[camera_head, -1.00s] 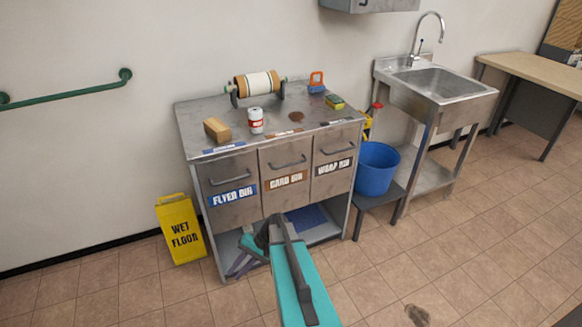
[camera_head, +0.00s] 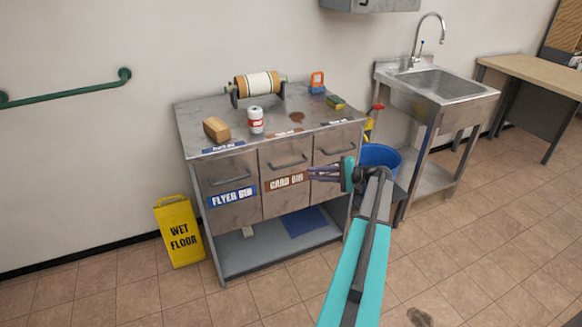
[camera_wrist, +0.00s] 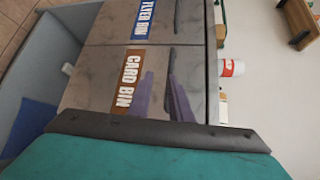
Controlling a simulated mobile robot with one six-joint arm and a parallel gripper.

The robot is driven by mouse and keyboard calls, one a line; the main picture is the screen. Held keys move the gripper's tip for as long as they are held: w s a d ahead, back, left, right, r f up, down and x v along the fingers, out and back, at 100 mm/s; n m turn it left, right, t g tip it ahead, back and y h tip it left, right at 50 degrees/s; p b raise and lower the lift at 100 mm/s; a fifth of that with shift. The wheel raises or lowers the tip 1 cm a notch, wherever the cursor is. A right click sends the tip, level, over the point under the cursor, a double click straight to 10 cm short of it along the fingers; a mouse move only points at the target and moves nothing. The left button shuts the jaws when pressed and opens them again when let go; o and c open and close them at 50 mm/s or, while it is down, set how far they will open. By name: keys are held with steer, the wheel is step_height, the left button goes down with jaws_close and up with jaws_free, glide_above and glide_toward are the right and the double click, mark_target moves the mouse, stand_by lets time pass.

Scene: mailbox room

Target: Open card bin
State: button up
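The card bin (camera_head: 285,197) is the middle drawer of the metal cabinet, flush with its neighbours, with a brown label and a bar handle (camera_head: 288,163). Its front and label also show sideways in the wrist view (camera_wrist: 118,65). My gripper (camera_head: 316,172) is at the right of the card bin, in front of the wrap bin, with its purple fingers pointing left toward the card bin's label.
The flyer bin (camera_head: 232,193) is left of the card bin; the wrap bin (camera_head: 333,143) on the right is partly hidden by my arm. A blue bucket (camera_head: 378,157) stands right of the cabinet, a yellow wet floor sign (camera_head: 179,230) left. Several items lie on the cabinet top.

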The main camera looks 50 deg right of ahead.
mark_target(291, 165)
steer(key=s+d+r, duration=0.1)
steer(key=d+r, duration=0.1)
steer(key=shift+s+d+r+t+h, duration=0.1)
steer(key=shift+s+d+t+h, duration=0.2)
steer(key=shift+s+d+t, duration=0.1)
steer(key=shift+w, duration=0.15)
steer(key=p+x, duration=0.1)
steer(key=x, duration=1.2)
steer(key=shift+w+a, duration=0.25)
jaws_close()
